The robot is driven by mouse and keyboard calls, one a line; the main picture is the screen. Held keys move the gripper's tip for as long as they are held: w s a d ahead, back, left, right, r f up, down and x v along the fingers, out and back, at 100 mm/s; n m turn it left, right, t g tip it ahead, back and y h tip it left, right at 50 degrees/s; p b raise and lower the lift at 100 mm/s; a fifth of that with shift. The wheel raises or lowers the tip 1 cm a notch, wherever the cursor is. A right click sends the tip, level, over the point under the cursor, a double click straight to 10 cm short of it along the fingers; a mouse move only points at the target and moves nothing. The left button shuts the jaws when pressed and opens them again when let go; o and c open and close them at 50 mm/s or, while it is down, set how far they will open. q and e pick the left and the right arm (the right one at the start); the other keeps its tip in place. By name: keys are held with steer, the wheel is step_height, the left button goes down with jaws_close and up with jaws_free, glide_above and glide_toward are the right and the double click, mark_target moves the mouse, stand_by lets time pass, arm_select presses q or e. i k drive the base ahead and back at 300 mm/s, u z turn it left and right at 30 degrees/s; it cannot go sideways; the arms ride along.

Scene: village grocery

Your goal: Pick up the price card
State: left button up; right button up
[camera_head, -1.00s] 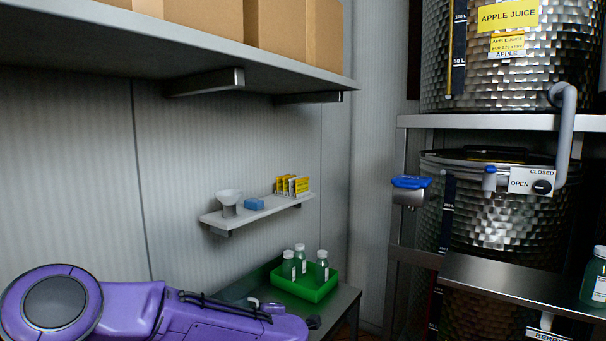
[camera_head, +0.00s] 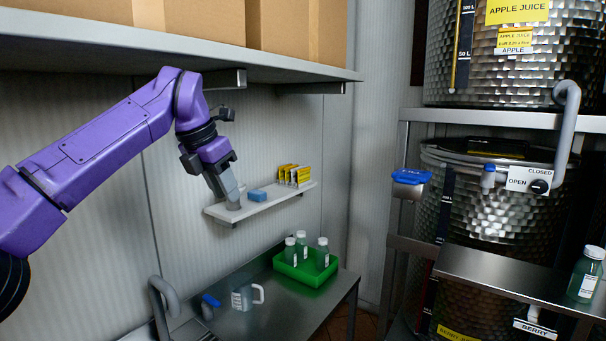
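Several yellow-and-white price cards (camera_head: 294,175) stand in a row at the right end of a small white wall shelf (camera_head: 270,203). My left gripper (camera_head: 229,197) hangs at the left end of that shelf, pointing down, to the left of the cards and apart from them. Its grey fingers cover the spot where the funnel stood in the earlier frame. Whether the fingers are open or shut is not clear from this angle. My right gripper is not in view.
A large shelf (camera_head: 300,72) with boxes overhangs my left arm. Metal juice tanks (camera_head: 500,200) stand at the right.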

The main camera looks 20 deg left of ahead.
mark_target(304, 173)
steer(key=u, duration=0.05)
steer(key=i, duration=1.95)
steer(key=z, duration=0.05)
